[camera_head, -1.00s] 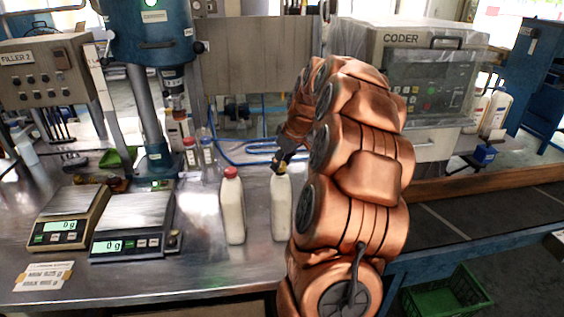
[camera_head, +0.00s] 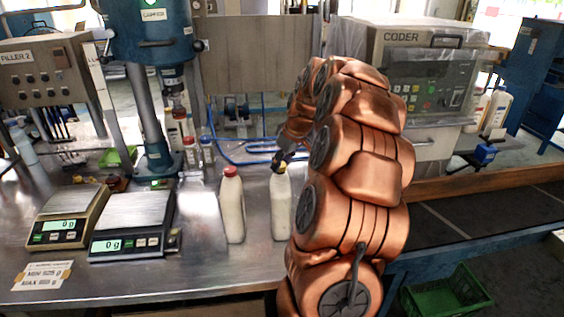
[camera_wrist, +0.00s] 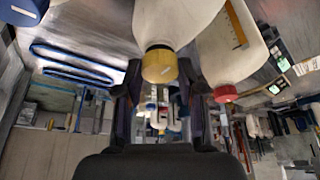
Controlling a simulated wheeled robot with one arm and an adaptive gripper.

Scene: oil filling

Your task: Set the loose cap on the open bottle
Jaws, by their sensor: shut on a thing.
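The milky white bottle (camera_head: 281,208) stands upright on the steel bench, just left of my arm. The yellow cap (camera_wrist: 160,66) is at its mouth, lined up with the neck and apparently touching it; I cannot tell whether it is fully seated. The cap also shows as a small yellow patch in the head view (camera_head: 279,170). My gripper (camera_wrist: 160,86) has one finger on each side of the cap and is shut on it. In the head view my gripper (camera_head: 280,162) is at the top of the bottle, and my arm hides the space to its right.
A similar white bottle with a red cap (camera_head: 232,205) stands close on the left. Two scales (camera_head: 130,225) (camera_head: 66,215) are farther left, with the blue filler column (camera_head: 150,120) behind. The coder machine (camera_head: 425,85) is at the back right.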

